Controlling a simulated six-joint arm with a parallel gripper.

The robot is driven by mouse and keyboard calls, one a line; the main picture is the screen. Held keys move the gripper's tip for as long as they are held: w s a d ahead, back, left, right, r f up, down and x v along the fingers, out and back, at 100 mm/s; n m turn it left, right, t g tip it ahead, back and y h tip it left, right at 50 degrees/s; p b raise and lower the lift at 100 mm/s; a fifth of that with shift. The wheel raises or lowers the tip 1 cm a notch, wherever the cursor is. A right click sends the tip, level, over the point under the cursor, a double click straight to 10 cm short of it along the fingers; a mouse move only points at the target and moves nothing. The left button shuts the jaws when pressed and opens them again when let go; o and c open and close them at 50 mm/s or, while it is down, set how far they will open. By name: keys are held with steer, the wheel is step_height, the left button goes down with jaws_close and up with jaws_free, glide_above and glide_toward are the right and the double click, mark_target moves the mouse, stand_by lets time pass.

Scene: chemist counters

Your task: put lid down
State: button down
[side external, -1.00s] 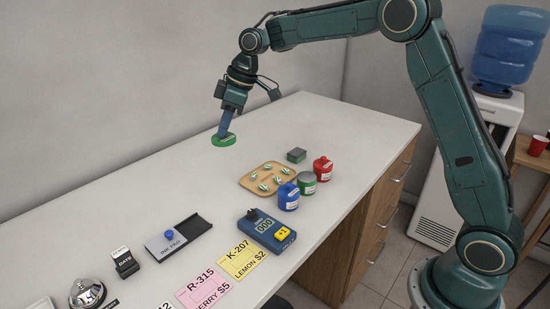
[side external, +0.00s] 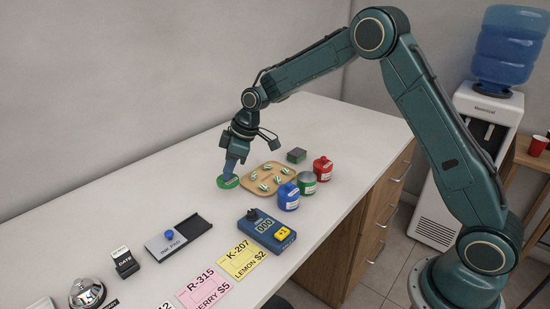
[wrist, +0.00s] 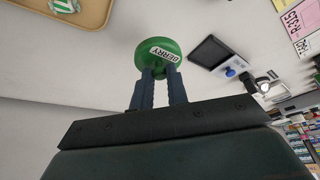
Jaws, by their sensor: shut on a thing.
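A round green lid (side external: 228,182) with a white label is at the left side of the wooden tray, low over the counter or on it; I cannot tell whether it touches the surface. In the wrist view the lid (wrist: 158,56) shows the word BERRY. My gripper (side external: 232,170) is shut on the lid, its fingers pointing down; the fingertips (wrist: 158,72) meet the lid's near edge. The green jar (side external: 307,183) stands between the blue and red jars, to the right of the tray.
The wooden tray (side external: 268,165) holds several wrapped candies. A blue jar (side external: 288,197), a red jar (side external: 322,168) and a small dark green-topped box (side external: 296,155) stand near it. The counter left of the lid is clear.

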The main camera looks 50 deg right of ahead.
steer(key=shift+f, duration=1.6)
steer(key=shift+f, duration=2.1)
steer(key=shift+f, duration=0.2)
steer(key=c, duration=1.4)
jaws_free()
steer(key=shift+r, duration=0.15)
steer(key=v, duration=1.2)
